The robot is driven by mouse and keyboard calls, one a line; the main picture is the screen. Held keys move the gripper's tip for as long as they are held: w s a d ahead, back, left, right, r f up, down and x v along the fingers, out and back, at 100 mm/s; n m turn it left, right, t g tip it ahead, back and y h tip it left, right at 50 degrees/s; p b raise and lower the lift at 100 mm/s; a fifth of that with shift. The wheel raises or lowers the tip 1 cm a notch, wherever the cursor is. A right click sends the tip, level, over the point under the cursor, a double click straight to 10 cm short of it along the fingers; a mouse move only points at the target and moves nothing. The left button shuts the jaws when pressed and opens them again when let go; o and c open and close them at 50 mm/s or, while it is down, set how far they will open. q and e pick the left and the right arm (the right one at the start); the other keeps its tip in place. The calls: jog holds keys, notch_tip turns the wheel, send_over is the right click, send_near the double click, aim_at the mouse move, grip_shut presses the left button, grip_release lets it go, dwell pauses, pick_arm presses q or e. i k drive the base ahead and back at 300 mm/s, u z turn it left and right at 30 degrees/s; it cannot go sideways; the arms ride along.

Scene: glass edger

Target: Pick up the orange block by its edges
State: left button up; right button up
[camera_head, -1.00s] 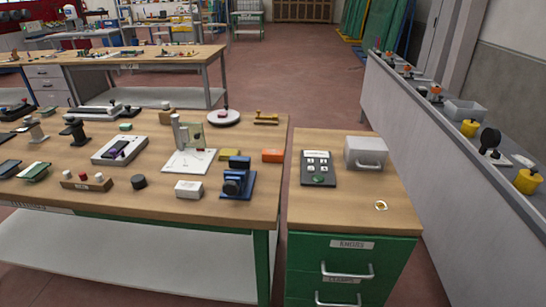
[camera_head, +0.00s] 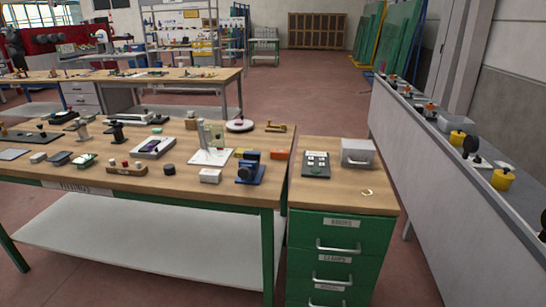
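The orange block (camera_head: 280,154) lies flat near the right end of the wooden workbench (camera_head: 190,193), close to its right edge. It stands behind and to the right of a blue clamp-like device (camera_head: 250,172), with a little bare wood between them. A brass-coloured piece (camera_head: 276,128) lies farther back behind it. Neither of my grippers shows in the head view, so nothing of mine is near the block in the picture.
A green drawer cabinet (camera_head: 338,240) stands right of the bench, with a grey metal box (camera_head: 357,152) and a dark control panel (camera_head: 317,164) on top. Several fixtures crowd the bench. A long grey counter (camera_head: 440,190) runs along the right. Red floor shows between.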

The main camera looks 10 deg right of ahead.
aim_at(275, 152)
jog(key=u, duration=0.4)
jog(key=i, duration=0.85)
jog(key=u, duration=0.2)
